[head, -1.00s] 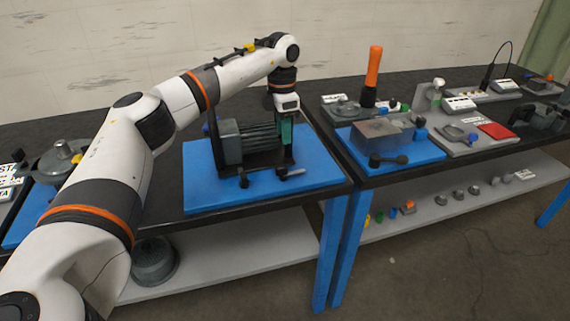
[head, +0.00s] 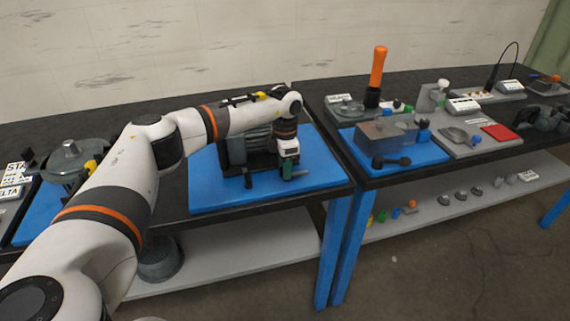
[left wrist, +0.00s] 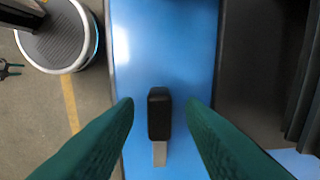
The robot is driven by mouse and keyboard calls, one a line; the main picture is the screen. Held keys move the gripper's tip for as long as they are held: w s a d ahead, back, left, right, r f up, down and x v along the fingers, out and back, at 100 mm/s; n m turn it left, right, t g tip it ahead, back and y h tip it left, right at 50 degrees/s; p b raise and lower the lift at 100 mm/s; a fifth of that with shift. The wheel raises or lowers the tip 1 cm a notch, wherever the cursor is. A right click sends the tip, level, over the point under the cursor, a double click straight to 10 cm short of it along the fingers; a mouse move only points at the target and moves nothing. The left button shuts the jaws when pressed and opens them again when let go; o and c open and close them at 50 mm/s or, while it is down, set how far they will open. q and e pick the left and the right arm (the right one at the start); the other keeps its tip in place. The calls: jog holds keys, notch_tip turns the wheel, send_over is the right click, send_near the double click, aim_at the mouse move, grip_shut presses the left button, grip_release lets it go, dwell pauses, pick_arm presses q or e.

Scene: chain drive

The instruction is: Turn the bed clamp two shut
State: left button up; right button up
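A bed clamp with a black knob (left wrist: 159,108) and a grey lever end (left wrist: 159,154) sits on the blue bed (left wrist: 160,50) in the left wrist view. My left gripper (left wrist: 159,104) is open, with one green finger on each side of this clamp and a gap on both sides. In the head view my left gripper (head: 288,172) points down at the front right of the blue bed (head: 215,194) and mostly hides this clamp. Another black clamp (head: 248,179) stands further left on the bed's front. I cannot read which clamp is two. My right gripper is out of view.
A grey finned motor (head: 236,150) stands on the bed just behind and left of my left gripper. The bed's front strip is mostly clear.

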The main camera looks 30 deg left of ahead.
pick_arm(q)
grip_shut()
jog(key=shift+n, duration=0.3)
jog(key=n+p, duration=0.1)
jog(key=n, duration=0.3)
jog(key=shift+d+r+p, duration=0.1)
jog(key=shift+p, duration=0.25)
jog(key=n+p, duration=0.1)
jog(key=n, duration=0.3)
jog(key=shift+d, duration=0.1)
jog(key=n+p, duration=0.2)
jog(key=n, duration=0.3)
jog(key=shift+d, duration=0.1)
jog(key=n+p, duration=0.1)
jog(key=n, duration=0.3)
jog(key=shift+w+n+p, duration=0.1)
jog(key=shift+n+p, duration=0.2)
